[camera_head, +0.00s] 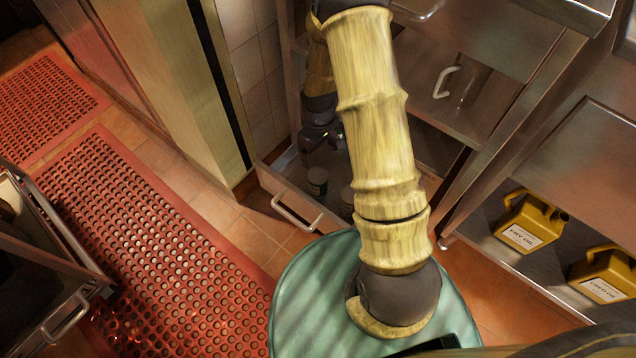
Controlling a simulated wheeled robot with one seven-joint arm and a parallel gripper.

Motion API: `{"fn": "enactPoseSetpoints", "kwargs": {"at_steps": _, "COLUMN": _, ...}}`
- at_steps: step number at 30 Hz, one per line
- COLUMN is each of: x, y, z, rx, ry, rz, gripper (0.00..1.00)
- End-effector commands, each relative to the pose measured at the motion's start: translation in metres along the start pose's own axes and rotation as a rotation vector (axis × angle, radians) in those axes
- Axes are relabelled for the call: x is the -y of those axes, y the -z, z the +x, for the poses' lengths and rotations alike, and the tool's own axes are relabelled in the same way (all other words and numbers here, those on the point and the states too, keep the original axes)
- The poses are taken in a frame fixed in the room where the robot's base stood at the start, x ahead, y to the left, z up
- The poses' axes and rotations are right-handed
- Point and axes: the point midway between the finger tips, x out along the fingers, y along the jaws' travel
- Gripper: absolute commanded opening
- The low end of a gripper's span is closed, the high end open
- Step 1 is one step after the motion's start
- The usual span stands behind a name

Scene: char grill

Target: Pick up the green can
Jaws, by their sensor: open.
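Two small dark cans stand in an open metal drawer in the middle of the view. One can (317,182) is dark with a greenish tint and shows nearly whole. The other can (347,196) stands just to its right, partly covered by my arm. Their colours are hard to tell in the shade. My gripper (321,147) is open and points down over the back part of the drawer (272,184). It appears above the left can in the picture, apart from both cans, with nothing seen between its fingers.
The drawer's front has a pale handle (298,212). Tiled wall and a tall panel (170,75) rise on the left. Yellow oil jugs (528,222) (606,272) stand on a shelf at right. A red perforated mat (150,235) covers the floor at left.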

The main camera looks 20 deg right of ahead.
Motion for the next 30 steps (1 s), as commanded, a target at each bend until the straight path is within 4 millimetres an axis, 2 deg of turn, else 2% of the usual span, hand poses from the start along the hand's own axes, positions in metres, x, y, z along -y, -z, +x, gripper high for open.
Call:
{"fn": "enactPoseSetpoints", "kwargs": {"at_steps": 9, "x": 0.000, "y": -0.001, "z": 0.056, "rx": 0.003, "ry": 0.001, "rz": 0.000, "gripper": 0.84}}
{"fn": "enactPoseSetpoints", "kwargs": {"at_steps": 19, "x": 0.000, "y": 0.000, "z": 0.110, "rx": 0.002, "ry": 0.000, "rz": 0.001, "gripper": 0.84}}
{"fn": "enactPoseSetpoints", "kwargs": {"at_steps": 23, "x": 0.000, "y": 0.000, "z": 0.120, "rx": 0.000, "ry": 0.000, "rz": 0.000, "gripper": 0.84}}
{"fn": "enactPoseSetpoints", "kwargs": {"at_steps": 30, "x": 0.000, "y": 0.000, "z": 0.119, "rx": 0.000, "ry": 0.000, "rz": 0.000, "gripper": 0.84}}
